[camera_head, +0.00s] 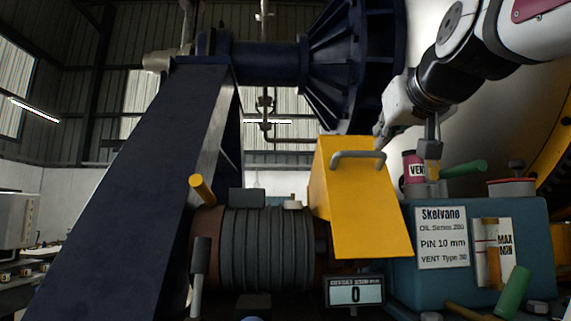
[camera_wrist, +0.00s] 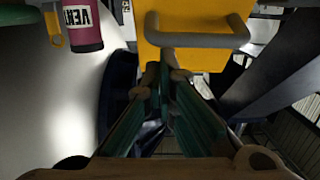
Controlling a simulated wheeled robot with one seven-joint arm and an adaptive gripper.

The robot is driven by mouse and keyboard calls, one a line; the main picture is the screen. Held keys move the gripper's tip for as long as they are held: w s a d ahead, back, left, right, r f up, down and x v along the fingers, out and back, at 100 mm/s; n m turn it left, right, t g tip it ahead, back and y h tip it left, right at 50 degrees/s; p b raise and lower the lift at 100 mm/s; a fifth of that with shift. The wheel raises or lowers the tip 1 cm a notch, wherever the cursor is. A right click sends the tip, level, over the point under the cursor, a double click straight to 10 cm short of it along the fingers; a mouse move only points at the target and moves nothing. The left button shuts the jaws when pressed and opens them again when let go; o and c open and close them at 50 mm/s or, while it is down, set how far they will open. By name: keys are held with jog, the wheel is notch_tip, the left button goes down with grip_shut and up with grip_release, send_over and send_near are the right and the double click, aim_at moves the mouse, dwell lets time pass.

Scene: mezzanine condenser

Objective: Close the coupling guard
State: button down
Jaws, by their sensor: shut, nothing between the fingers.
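The coupling guard (camera_head: 362,212) is a yellow sheet-metal cover in the middle of the head view, between the ribbed motor and the teal oil unit. Its large face slants, and a grey bar handle (camera_head: 358,155) crosses near its top. My gripper (camera_head: 379,134) is at the upper right of the guard, close to its top edge. In the wrist view the guard (camera_wrist: 195,55) fills the top middle, with its handle (camera_wrist: 205,41) just beyond my shut, empty fingertips (camera_wrist: 165,72). I cannot tell whether the fingertips touch the guard.
The ribbed motor (camera_head: 265,247) is left of the guard. The teal oil unit (camera_head: 455,277) is right, with a pink VENT canister (camera_head: 413,167) and green lever (camera_head: 464,168) on top. A small display reading 0 (camera_head: 355,291) is below. A dark blue column (camera_head: 135,190) rises left.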

aim_at(386, 213)
notch_tip(386, 213, down, 10)
jog(key=t+b, duration=0.2)
jog(key=b, duration=1.2)
jog(key=shift+s+f+b, duration=0.1)
jog(key=shift+f+b, duration=0.1)
jog(key=shift+b, duration=0.15)
jog(key=shift+w+f+b, duration=0.2)
jog(key=shift+f+b, duration=0.6)
jog(key=shift+f, duration=0.05)
jog(key=shift+w+f+b, duration=0.15)
jog(key=shift+f+b, duration=0.6)
jog(key=shift+f, duration=0.1)
